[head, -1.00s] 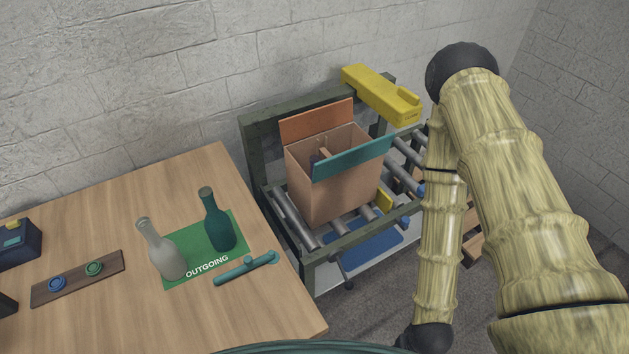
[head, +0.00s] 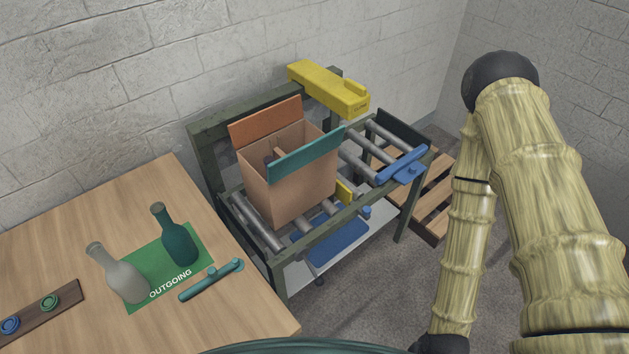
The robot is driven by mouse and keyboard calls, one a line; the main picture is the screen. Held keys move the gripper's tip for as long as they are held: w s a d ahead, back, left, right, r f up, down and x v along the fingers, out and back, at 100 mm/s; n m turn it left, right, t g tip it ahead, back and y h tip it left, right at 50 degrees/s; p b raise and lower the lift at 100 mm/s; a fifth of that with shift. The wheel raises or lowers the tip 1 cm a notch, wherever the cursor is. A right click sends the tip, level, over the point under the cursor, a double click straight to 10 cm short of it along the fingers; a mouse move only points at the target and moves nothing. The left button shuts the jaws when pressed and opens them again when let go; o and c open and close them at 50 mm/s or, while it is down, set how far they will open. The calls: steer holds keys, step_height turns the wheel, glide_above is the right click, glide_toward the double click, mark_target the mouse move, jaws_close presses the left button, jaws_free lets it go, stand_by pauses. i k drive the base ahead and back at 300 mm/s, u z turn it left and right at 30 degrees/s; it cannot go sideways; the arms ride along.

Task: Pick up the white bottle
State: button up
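The white bottle (head: 121,276), pale and frosted, stands upright on the left part of the green OUTGOING mat (head: 194,243) on the wooden table, in the head view. A dark teal bottle (head: 179,241) stands upright to its right on the same mat. My arm, with bamboo-like links, fills the right side of the view, well apart from both bottles. My gripper is out of the picture, so its state is hidden.
A teal bar handle (head: 211,281) lies at the mat's right edge. A wooden strip with blue and green buttons (head: 49,301) lies left. Right of the table stands a roller conveyor (head: 262,236) with an open cardboard box (head: 290,187), a yellow device (head: 327,88) above, and a pallet (head: 433,190) beyond.

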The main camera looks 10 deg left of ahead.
mark_target(123, 277)
steer(key=z, duration=1.4)
steer(key=k, duration=1.05)
steer(key=u, duration=1.4)
